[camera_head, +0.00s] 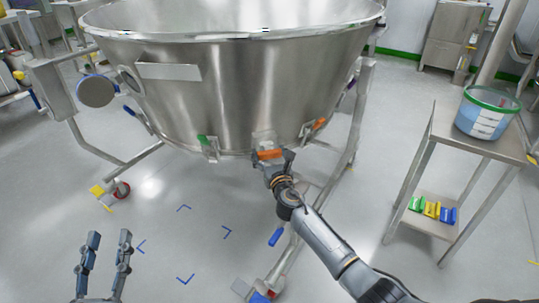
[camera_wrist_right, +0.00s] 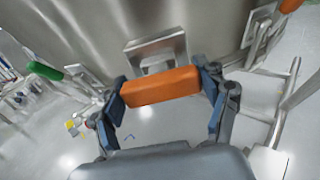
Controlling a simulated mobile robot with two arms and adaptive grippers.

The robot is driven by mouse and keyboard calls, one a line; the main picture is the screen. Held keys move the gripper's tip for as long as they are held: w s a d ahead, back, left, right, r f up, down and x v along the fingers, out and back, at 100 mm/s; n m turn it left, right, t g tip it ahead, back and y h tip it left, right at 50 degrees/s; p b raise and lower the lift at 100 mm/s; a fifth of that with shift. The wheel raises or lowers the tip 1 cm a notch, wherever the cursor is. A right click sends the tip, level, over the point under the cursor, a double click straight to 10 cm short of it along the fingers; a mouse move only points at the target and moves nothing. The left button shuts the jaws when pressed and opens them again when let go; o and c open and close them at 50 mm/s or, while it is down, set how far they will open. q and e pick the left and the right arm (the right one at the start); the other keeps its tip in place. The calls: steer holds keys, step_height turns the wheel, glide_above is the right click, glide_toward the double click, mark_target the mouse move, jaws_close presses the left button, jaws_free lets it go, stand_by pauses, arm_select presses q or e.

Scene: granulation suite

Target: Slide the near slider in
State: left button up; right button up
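The near slider is at the lower front rim of the large steel vessel (camera_head: 240,90), with an orange handle (camera_head: 267,154) on a metal bracket. The handle also shows in the right wrist view (camera_wrist_right: 160,87), lying in front of the bracket (camera_wrist_right: 157,52). My right gripper (camera_head: 272,157) has its fingers at the two ends of the orange handle and appears to be closed on it. My left gripper (camera_head: 108,236) is open and empty, low at the left over the floor, away from the vessel.
A green-handled slider (camera_head: 205,141) and another orange-handled one (camera_head: 318,124) sit left and right along the rim. The vessel's steel legs (camera_head: 355,110) flank the area. A steel table (camera_head: 443,133) with a bucket (camera_head: 486,113) stands at right. Floor below is mostly clear.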

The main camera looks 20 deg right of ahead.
steer(key=o, duration=0.5)
steer(key=shift+a+r, duration=0.1)
steer(key=shift+r, duration=0.05)
steer(key=shift+c, duration=0.2)
steer(key=s+a, duration=0.1)
steer(key=s, duration=1)
steer(key=shift+s+a, duration=0.2)
steer(key=shift+s, duration=0.2)
